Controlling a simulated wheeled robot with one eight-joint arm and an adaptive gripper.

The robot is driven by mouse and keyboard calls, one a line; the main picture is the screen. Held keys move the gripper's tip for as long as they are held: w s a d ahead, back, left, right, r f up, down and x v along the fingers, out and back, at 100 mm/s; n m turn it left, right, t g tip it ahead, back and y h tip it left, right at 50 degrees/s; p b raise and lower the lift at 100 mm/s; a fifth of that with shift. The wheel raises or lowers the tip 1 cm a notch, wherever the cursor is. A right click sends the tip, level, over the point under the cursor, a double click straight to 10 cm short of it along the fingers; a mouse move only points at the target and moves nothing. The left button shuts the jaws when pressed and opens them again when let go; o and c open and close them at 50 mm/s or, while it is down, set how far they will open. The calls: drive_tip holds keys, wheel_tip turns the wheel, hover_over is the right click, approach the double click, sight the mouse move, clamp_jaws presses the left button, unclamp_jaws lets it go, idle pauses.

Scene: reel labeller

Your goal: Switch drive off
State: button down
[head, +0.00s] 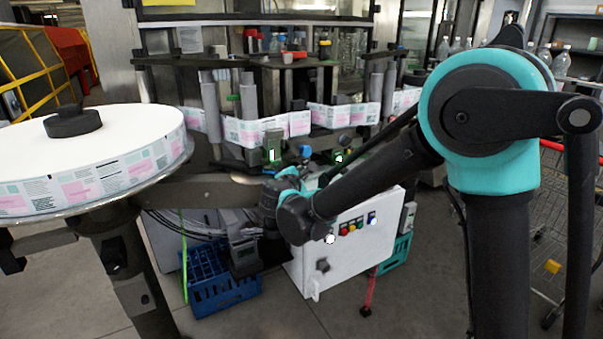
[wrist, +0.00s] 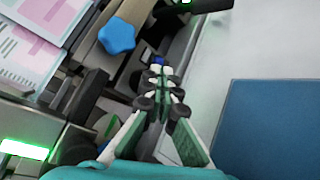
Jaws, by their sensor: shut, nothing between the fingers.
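The white control box (head: 345,245) stands low in the middle of the head view, with a row of small coloured buttons (head: 357,223) and a dark rotary knob (head: 323,265) on its front. I cannot read which control is for the drive. In the wrist view my gripper (wrist: 160,78) is shut and empty, its green-padded fingers meeting at the tips. A small blue part (wrist: 157,61) shows just beyond the tips; I cannot tell whether they touch it. In the head view my forearm covers part of the box's upper left, and the fingertips are not clear.
A blue star knob (wrist: 117,37) is left of the fingers in the wrist view, near printed labels (wrist: 40,38) and a lit green display (wrist: 25,149). A large label reel (head: 90,150) stands at left. A blue crate (head: 222,290) is on the floor.

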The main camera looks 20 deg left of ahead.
drive_tip(key=shift+w+a, duration=0.1)
idle(0.6)
drive_tip(key=shift+w+a, duration=0.2)
drive_tip(key=shift+a, duration=0.05)
drive_tip(key=shift+s+d, duration=0.3)
idle(0.3)
drive_tip(key=shift+s+d, duration=1)
drive_tip(key=shift+d, duration=0.15)
drive_tip(key=shift+s+d, duration=0.95)
drive_tip(key=shift+d, duration=0.2)
